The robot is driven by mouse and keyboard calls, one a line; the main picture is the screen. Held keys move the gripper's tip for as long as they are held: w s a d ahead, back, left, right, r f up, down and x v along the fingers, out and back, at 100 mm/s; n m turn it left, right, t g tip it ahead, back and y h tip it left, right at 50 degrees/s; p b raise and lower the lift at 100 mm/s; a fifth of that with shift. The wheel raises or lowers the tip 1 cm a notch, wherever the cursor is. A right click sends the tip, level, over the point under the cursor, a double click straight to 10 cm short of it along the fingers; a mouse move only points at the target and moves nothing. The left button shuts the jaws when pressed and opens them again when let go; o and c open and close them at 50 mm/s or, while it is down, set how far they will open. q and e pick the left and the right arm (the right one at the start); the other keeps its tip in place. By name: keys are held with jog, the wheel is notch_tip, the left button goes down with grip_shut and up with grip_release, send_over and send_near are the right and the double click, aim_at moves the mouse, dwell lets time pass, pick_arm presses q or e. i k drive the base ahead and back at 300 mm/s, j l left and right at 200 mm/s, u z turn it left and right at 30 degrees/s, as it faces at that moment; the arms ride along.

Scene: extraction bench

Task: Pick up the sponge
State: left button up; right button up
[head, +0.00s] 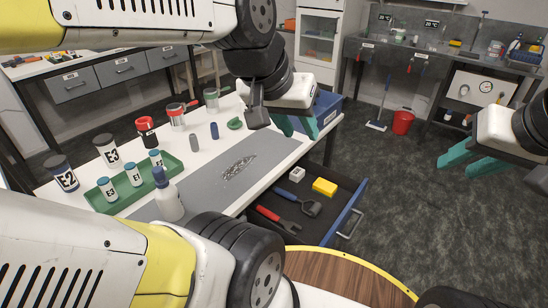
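A yellow sponge (325,187) lies in the open dark drawer (325,218), towards its back right, with its top face clear. My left gripper (296,128) is above the bench edge, up and left of the sponge in the picture and apart from it. Its teal fingers point down, spread and empty. My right gripper (468,166) is off to the right over the floor area, far from the sponge. Its teal fingers point left and down, spread and empty.
The bench (200,152) bears a green tray (160,185), bottles and jars. A wooden round top (345,277) is in front.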

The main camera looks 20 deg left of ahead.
aim_at(324, 187)
jog(key=l+u, duration=0.1)
jog(key=l, duration=0.25)
jog(key=i+l+u, duration=0.15)
jog(key=l, duration=0.2)
jog(key=i+l+u, duration=0.35)
jog(key=l, duration=0.35)
jog(key=i+l+u, duration=0.15)
jog(key=i, duration=0.25)
jog(key=l, duration=0.1)
